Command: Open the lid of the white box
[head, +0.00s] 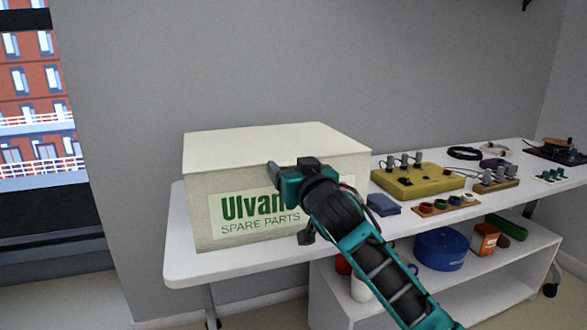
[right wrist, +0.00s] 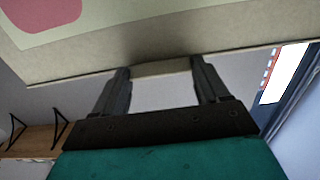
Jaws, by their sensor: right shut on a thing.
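The white box (head: 205,212) stands on the left end of the white table, with a green "Ulvan… SPARE PARTS" label on its front. Its off-white lid (head: 270,140) lies flat and closed on top. My right gripper (head: 287,168) is at the lid's front edge, covering part of the label. In the right wrist view, its two dark fingers (right wrist: 163,82) stand either side of a beige piece of the lid's edge and are shut on it. Exact finger contact is hidden in the head view. My left gripper is not in view.
Right of the box on the table (head: 182,268) are a blue cloth-like item (head: 383,205), a yellow device with knobs (head: 415,183) and a board with colored rings (head: 445,204). A lower shelf holds a blue round container (head: 441,249). A grey wall (head: 250,65) rises behind.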

